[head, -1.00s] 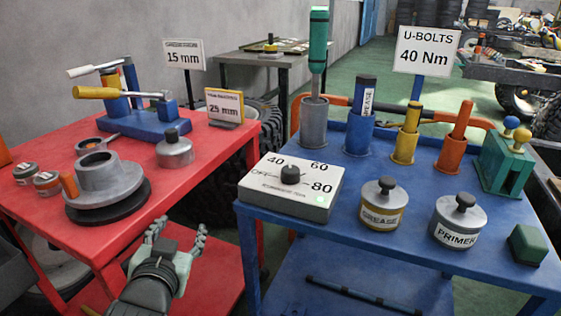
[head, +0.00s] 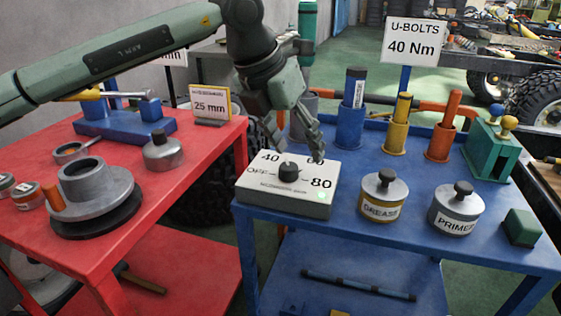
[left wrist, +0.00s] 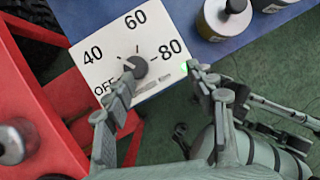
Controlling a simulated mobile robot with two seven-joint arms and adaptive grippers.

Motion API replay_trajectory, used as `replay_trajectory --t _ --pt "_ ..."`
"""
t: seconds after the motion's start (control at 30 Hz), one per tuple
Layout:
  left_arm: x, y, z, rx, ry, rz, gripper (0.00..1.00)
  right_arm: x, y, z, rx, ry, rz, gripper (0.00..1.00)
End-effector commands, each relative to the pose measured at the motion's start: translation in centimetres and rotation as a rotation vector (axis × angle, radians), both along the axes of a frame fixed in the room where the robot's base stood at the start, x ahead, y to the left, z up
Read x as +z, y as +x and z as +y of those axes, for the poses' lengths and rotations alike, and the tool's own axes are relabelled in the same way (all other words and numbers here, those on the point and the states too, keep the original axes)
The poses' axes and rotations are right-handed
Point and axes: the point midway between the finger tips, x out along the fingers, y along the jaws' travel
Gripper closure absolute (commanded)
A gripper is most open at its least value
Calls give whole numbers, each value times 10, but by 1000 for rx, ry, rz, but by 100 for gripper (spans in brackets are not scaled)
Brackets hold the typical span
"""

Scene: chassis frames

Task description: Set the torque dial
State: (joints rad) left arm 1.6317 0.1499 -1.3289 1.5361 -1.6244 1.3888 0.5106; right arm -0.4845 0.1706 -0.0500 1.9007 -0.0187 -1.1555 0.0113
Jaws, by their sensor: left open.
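The torque dial is a black knob (head: 289,172) on a pale box (head: 250,195) marked OFF, 40, 60 and 80, at the blue cart's front left corner. A green light glows on the box. A sign (head: 410,45) reads U-BOLTS 40 Nm. In the left wrist view, the knob (left wrist: 138,68) lies by the left fingertip; the other fingertip is near the 80. I cannot tell whether they touch. The knob's pointer setting is unclear. My right gripper is out of view.
A grease tin (head: 383,200) and a primer tin (head: 456,210) stand right of the box. Several tool holders, including a blue cup (head: 353,130), stand behind. A red cart (head: 175,195) on the left holds metal parts. My left arm crosses above it.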

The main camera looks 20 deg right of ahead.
Motion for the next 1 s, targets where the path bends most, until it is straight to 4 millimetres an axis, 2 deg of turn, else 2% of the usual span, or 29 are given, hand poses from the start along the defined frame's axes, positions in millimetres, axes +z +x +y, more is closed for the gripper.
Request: replay_trajectory --t 0.07,0.17,0.6,0.8,1.0 --pt "5 14 16 37 72 -45 44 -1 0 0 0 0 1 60" --pt "3 22 23 56 109 -64 44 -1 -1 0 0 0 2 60" --pt "-55 37 5 55 107 -62 44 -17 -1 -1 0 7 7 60" --pt "-64 39 2 54 105 -63 44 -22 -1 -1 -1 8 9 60" --pt "-64 39 2 54 104 -63 44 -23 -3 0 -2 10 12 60"
